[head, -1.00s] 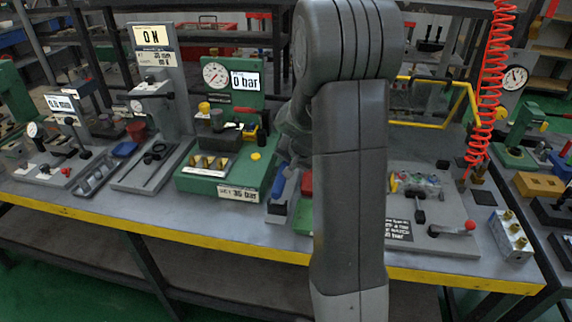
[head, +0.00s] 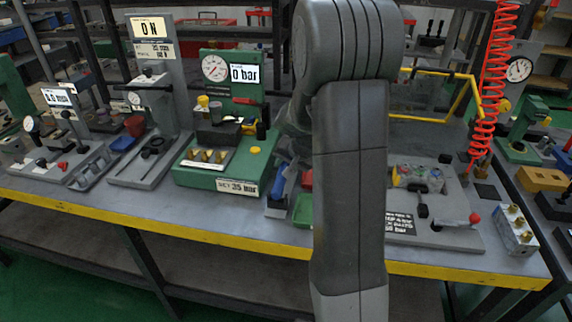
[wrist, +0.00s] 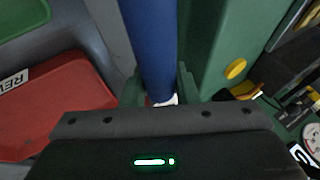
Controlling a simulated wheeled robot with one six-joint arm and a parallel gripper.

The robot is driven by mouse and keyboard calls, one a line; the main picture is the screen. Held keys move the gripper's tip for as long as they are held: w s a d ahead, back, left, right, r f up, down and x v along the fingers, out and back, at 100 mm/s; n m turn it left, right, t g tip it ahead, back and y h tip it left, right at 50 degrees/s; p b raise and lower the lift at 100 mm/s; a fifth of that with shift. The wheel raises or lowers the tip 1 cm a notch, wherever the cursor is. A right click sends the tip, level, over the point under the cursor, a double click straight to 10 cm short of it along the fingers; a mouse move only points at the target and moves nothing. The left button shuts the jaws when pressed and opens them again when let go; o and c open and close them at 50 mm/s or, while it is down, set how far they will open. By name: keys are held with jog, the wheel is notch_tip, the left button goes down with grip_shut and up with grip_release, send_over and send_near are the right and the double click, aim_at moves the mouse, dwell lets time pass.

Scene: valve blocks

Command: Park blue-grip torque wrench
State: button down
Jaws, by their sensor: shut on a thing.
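The blue-grip torque wrench (head: 278,181) stands near upright in the head view, just right of the green pressure rig and left of my arm. Its blue grip (wrist: 150,45) fills the upper middle of the wrist view, with a small white part at its near end. My gripper (wrist: 160,88) is shut on the blue grip, with a green finger on either side. In the head view my arm hides most of the gripper. The wrench's lower end and what it rests on are not clear.
The green pressure rig (head: 220,178), reading 0 bar, stands close on the left. A red tray (wrist: 50,110) and a green tray (head: 303,210) lie close by. A grey valve plate (head: 452,238) with a red-knobbed lever is right of my arm.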

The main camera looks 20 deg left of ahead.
jog(key=shift+f+b, duration=0.55)
jog(key=shift+f, duration=0.05)
jog(key=c, duration=1.1)
grip_release()
jog(key=shift+o, duration=0.2)
jog(key=v, duration=1.3)
jog(key=shift+d+r+p, duration=0.25)
jog(key=shift+r+p, duration=0.05)
jog(key=shift+p, duration=0.1)
jog(key=x, duration=1.3)
jog(key=shift+a+f+b, duration=0.25)
jog(key=shift+f+b, duration=0.1)
jog(key=shift+b, duration=0.05)
jog(key=shift+r, duration=0.15)
